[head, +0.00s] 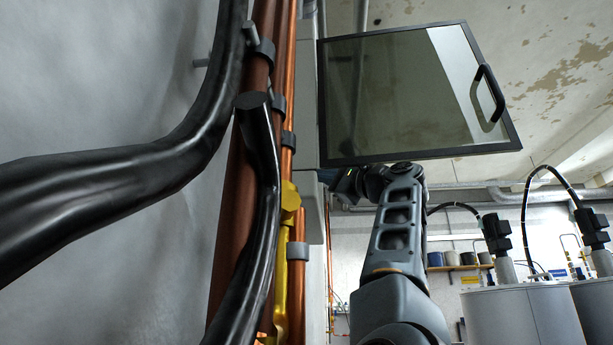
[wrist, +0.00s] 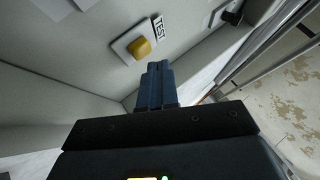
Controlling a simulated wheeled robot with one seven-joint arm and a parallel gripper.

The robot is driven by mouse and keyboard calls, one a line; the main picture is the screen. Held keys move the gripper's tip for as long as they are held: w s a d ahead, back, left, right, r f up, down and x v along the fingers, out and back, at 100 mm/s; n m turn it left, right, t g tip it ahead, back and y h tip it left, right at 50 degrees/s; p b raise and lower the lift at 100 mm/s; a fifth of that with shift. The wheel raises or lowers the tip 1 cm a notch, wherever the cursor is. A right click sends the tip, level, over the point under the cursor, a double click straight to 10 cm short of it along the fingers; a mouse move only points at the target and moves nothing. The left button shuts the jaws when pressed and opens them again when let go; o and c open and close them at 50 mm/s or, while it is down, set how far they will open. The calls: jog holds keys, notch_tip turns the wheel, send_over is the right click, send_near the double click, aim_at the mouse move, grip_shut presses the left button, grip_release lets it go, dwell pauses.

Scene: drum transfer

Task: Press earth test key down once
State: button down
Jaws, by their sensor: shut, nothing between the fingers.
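The earth test key (wrist: 141,47) is a yellow-orange button on a pale square plate, with a "TEST" label (wrist: 159,27) beside it, in the wrist view. My gripper (wrist: 157,68) is shut and empty. In that view its blue fingertips lie just below and right of the key, and I cannot tell how far off they are. In the head view my gripper (head: 340,183) is largely hidden at the pale cabinet, below the glazed door, and the key is not visible there.
A glazed door (head: 400,95) with a black frame and handle stands open above my arm. Copper pipes (head: 240,200) and thick black cables (head: 120,180) run close on the left. Grey drums (head: 525,315) stand at the lower right. A shelf (head: 460,268) is on the back wall.

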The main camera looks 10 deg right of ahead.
jog(key=shift+a, duration=0.1)
jog(key=shift+w+a, duration=0.1)
jog(key=shift+a, duration=0.2)
jog(key=shift+w+a, duration=0.15)
jog(key=shift+a, duration=0.35)
dwell(0.8)
jog(key=shift+d, duration=0.15)
jog(key=shift+s+d, duration=0.3)
jog(key=shift+d, duration=0.4)
jog(key=d, duration=0.1)
jog(key=s+d, duration=0.1)
jog(key=d, duration=0.2)
jog(key=shift+s+d, duration=0.25)
jog(key=shift+d, duration=0.1)
jog(key=shift+d, duration=0.1)
dwell(0.9)
